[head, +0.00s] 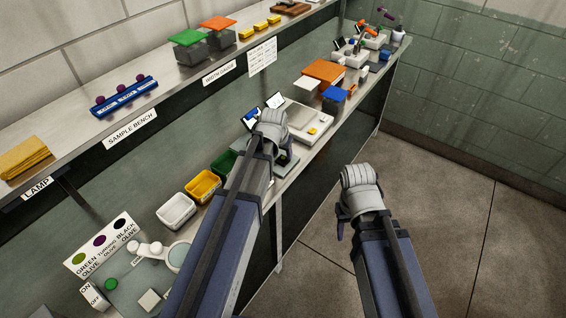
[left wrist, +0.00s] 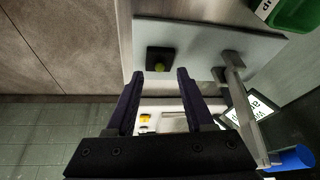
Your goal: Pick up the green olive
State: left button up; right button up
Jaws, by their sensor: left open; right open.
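A small green olive (left wrist: 159,67) sits on a black square pad on a pale plate (left wrist: 200,40) in the left wrist view.
A metal post (left wrist: 240,95) and a display (left wrist: 252,108) stand close right of the olive. White (head: 175,211), yellow (head: 203,186) and green (head: 222,163) bins line the bench. A scale (head: 300,121) stands beyond my left gripper. The floor at right is clear.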

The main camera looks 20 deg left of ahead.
aim_at(283, 158)
pick_arm(q)
jog(key=shift+b+x, duration=0.6)
jog(key=shift+x, duration=0.6)
jog(key=shift+r, duration=0.1)
grip_shut()
